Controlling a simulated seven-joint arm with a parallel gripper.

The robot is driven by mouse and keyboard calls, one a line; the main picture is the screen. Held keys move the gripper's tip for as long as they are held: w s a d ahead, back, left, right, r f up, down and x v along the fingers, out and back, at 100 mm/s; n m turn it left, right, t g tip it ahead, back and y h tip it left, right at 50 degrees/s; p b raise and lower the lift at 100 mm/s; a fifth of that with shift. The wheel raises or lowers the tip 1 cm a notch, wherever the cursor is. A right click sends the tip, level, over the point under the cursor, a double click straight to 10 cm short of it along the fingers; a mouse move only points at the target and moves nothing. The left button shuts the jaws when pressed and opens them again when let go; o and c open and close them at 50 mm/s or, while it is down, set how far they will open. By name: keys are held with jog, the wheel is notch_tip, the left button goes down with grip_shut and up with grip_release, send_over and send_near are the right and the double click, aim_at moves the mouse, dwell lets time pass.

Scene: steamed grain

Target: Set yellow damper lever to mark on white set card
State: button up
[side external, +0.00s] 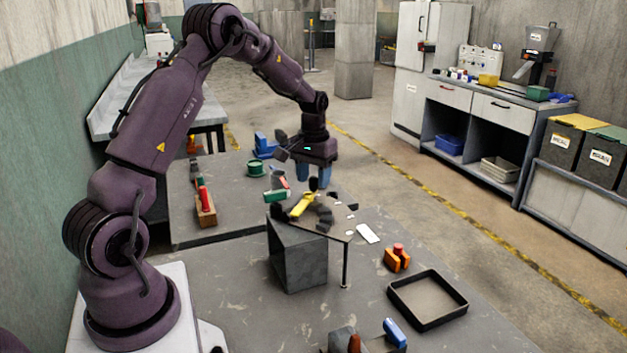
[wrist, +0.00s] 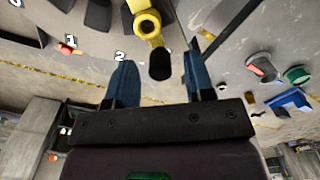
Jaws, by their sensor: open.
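The yellow damper lever (side external: 302,206) lies over a dark plate on a grey block; its black end knob (side external: 313,184) points toward my gripper. In the wrist view the yellow lever (wrist: 147,25) comes down from the top, with the black knob (wrist: 160,64) appearing between my blue fingertips. My gripper (side external: 312,181) is open and empty, fingers down at the knob; contact cannot be told. It also shows in the wrist view (wrist: 160,75). The white set card (side external: 367,233) lies right of the plate; its mark is too small to read. Labels 1 and 2 show in the wrist view.
An orange clamp-like piece (side external: 397,258) and a black-rimmed tray (side external: 428,299) stand to the right. A green round piece (side external: 257,168), a blue object (side external: 265,146) and a wooden block with a red-handled tool (side external: 205,208) are behind and left.

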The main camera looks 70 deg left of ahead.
jog(key=shift+f, duration=0.6)
grip_shut()
